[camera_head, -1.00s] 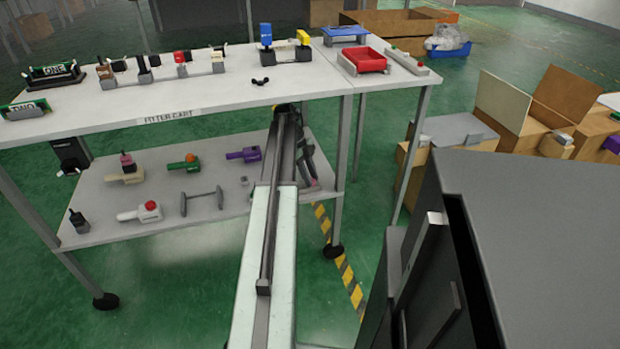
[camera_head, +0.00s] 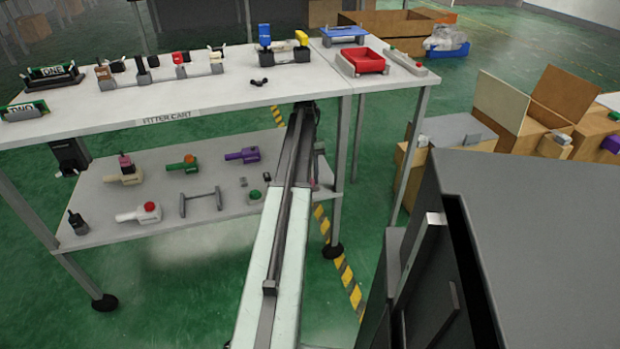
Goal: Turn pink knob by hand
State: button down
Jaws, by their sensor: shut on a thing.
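A pink knob (camera_head: 313,183) shows only as a small patch on the right part of the cart's lower shelf, mostly hidden behind my arm. My gripper (camera_head: 319,168) hangs at the far end of my arm, just under the tabletop edge and over that patch. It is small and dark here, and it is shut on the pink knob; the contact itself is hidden. Another valve, with a dark pink top (camera_head: 125,162) and a cream body, stands at the left of the same shelf, away from my gripper.
The lower shelf (camera_head: 100,207) also holds a red-knobbed valve (camera_head: 150,207), a green valve (camera_head: 188,163), a purple valve (camera_head: 243,155), a grey handle (camera_head: 200,202) and a green knob (camera_head: 255,194). The tabletop (camera_head: 215,95) overhangs my gripper. A cart leg (camera_head: 342,140) stands close right.

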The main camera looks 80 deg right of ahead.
jog(key=shift+s+d+m, duration=0.2)
jog(key=shift+s+m, duration=0.1)
jog(key=shift+m, duration=0.3)
jog(key=c, duration=1.1)
grip_release()
jog(key=shift+w, duration=0.1)
jog(key=shift+a, duration=0.1)
